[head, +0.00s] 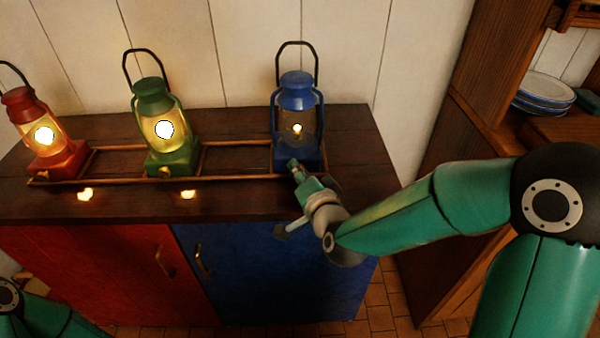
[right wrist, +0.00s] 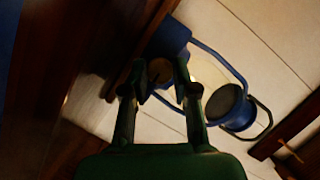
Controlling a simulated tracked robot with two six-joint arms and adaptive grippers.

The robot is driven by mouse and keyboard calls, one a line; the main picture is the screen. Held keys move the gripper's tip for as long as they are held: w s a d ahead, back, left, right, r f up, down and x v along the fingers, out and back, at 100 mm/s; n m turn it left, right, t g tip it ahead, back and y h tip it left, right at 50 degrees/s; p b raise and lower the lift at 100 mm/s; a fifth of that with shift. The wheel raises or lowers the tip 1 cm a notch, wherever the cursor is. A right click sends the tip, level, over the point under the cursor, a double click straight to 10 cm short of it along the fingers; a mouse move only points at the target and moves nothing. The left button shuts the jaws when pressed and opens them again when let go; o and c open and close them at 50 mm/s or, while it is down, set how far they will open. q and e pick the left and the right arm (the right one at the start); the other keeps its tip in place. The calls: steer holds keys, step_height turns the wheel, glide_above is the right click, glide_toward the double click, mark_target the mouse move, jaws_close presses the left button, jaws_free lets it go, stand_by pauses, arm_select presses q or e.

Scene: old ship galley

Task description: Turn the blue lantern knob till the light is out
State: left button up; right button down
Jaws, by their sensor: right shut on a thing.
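The blue lantern (head: 297,100) stands at the right end of the sideboard, with a small, dim flame (head: 297,129) showing behind its glass. My right gripper (head: 294,167) is at the front of its base, shut on the knob, which the fingers hide in the head view. In the right wrist view, the brass-coloured knob (right wrist: 160,70) shows between the fingertips (right wrist: 161,84), against the blue base (right wrist: 170,37). The lantern's dark cap (right wrist: 228,103) also shows there. My left gripper is out of view; only part of that arm shows at lower left.
The lit green lantern (head: 153,92) and lit red lantern (head: 22,105) stand to the left, burning brighter. A low wooden rail (head: 225,178) runs along the sideboard top (head: 230,205). A wooden shelf unit with plates (head: 547,88) is at right.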

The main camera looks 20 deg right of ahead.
steer(key=n+p, duration=0.1)
steer(key=n+g+h+p, duration=0.1)
steer(key=n+p, duration=0.1)
steer(key=shift+r, duration=0.25)
steer(key=n+h+p, duration=0.1)
steer(key=n+g+p, duration=0.1)
steer(key=p, duration=0.1)
steer(key=n+h+p, duration=0.1)
steer(key=p, duration=0.1)
steer(key=shift+w+a+r+n+g+h, duration=0.1)
steer(key=shift+a+n+g+h, duration=0.15)
steer(key=shift+n+g+h, duration=0.05)
steer(key=n+h+p, duration=0.2)
steer(key=n+p, duration=0.1)
steer(key=shift+a, duration=0.15)
steer(key=shift+w+a+f+n+g+h+p, duration=0.1)
steer(key=shift+f+n+g+h+p, duration=0.05)
steer(key=shift+n+h+p, duration=0.4)
steer(key=shift+f+n+g+h+p, duration=0.15)
steer(key=shift+n+h+p, duration=0.3)
steer(key=shift+n, duration=0.3)
steer(key=c, duration=1.2)
jaws_free()
